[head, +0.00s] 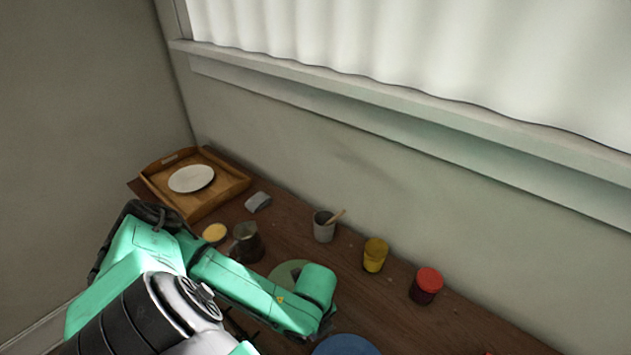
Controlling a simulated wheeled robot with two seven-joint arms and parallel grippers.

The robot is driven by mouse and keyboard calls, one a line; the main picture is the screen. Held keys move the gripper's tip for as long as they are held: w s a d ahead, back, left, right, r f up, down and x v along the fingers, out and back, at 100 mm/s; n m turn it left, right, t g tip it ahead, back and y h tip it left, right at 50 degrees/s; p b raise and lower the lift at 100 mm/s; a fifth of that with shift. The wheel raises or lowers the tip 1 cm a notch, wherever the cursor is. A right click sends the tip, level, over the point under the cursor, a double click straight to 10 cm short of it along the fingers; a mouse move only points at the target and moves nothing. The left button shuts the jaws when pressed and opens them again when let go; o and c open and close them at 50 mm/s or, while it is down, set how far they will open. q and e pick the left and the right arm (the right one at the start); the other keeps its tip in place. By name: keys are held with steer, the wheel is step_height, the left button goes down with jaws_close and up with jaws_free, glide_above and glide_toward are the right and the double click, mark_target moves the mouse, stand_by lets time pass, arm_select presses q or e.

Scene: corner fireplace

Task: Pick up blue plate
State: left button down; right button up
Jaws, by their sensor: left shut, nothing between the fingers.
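The blue plate (345,346) lies on the dark wooden surface at the bottom edge of the head view. Only its far part shows; the rest is cut off by the frame. My right gripper is not in view.
A green plate (281,273) is partly behind my arm. A metal pot (246,243), grey cup with a spoon (323,229), yellow jar (374,255) and red-lidded jar (426,285) stand nearby. A wooden tray (235,184) holds a white plate (191,178). A wall runs behind.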

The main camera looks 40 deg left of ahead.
mark_target(323, 352)
arm_select(q)
steer(key=shift+f, duration=1.75)
steer(key=shift+d, duration=0.1)
steer(key=shift+s+d+p, duration=0.2)
steer(key=shift+d+p, duration=0.1)
steer(key=shift+d, duration=0.5)
steer(key=shift+s+d+p, duration=0.15)
steer(key=shift+d+p, duration=0.15)
steer(key=shift+d, duration=0.5)
